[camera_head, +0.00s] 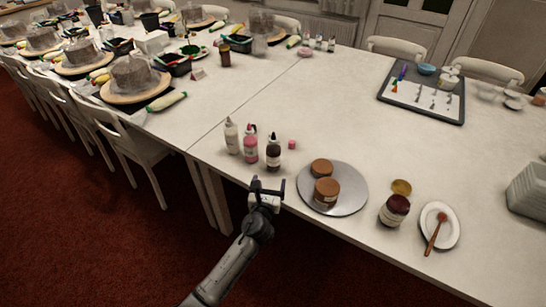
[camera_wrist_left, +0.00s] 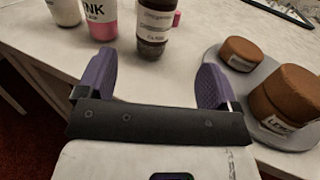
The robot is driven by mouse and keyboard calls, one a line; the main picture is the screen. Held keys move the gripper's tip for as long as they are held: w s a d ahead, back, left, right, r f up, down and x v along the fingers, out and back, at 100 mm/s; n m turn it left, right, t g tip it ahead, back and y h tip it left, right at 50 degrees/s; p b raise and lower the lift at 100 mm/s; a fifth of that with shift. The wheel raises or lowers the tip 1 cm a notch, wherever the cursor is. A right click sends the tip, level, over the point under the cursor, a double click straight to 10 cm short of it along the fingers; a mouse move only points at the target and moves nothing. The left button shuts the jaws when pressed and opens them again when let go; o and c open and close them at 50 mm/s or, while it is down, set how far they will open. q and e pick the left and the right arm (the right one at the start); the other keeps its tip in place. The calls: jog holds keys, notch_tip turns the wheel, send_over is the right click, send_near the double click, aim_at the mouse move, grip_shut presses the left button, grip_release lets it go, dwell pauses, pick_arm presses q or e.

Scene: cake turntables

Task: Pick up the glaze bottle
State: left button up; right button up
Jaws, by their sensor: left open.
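Three squeeze bottles stand upright in a row near the table's front edge: a white one (camera_head: 231,136), a pink one (camera_head: 250,148) and a dark brown one (camera_head: 273,152). Which is the glaze bottle I cannot tell for sure. In the left wrist view the dark bottle (camera_wrist_left: 155,28) stands ahead, between the directions of my fingers, the pink one (camera_wrist_left: 102,18) to its left and the white one (camera_wrist_left: 65,10) farther left, tops cut off. My left gripper (camera_head: 268,184) is open and empty at the table's front edge, apart from the bottles. My right gripper is not in view.
A round grey board (camera_head: 352,202) with two brown cakes (camera_head: 326,190) stands right of the bottles. A small pink object (camera_head: 292,145) lies just behind the dark bottle. A dark red jar (camera_head: 394,211) and a white dish (camera_head: 447,234) are farther right.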

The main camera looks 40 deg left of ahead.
aim_at(272, 161)
pick_arm(q)
jog(key=b+x, duration=0.2)
jog(key=x, duration=0.5)
jog(key=shift+w+a, duration=0.1)
jog(key=b+x, duration=0.1)
jog(key=x, duration=0.1)
jog(key=b+x, duration=0.1)
jog(key=x, duration=0.1)
jog(key=shift+w+a, duration=0.1)
jog(key=shift+a, duration=0.35)
jog(key=shift+w+a, duration=0.15)
jog(key=shift+w, duration=0.15)
jog(key=shift+c, duration=0.3)
jog(key=shift+r, duration=0.1)
jog(key=c, duration=0.7)
